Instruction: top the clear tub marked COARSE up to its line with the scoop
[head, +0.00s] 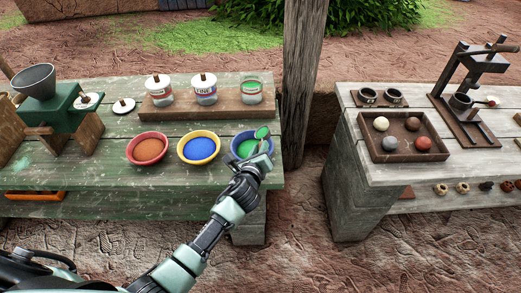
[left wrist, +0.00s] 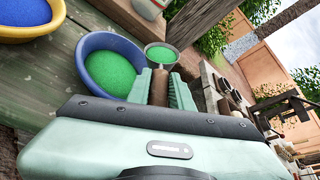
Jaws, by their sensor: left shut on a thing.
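My left gripper (head: 262,158) is shut on the handle of the scoop (head: 262,132). In the left wrist view the scoop's cup (left wrist: 161,54) is full of green powder, held upright above the right edge of the blue bowl (head: 238,144) of green powder. Three clear tubs stand on a wooden riser. The right tub (head: 251,92) has no lid and shows green near its top; its label is too small to read. The middle tub (head: 205,92) is marked FINE and lidded. The left tub (head: 159,90) is lidded, its label unreadable. My right gripper is not in view.
A red bowl of orange powder (head: 148,149) and a yellow bowl of blue powder (head: 199,148) stand left of the blue bowl. A loose white lid (head: 124,105) lies left of the riser (head: 228,106). A wooden post (head: 302,80) rises at the bench's right end.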

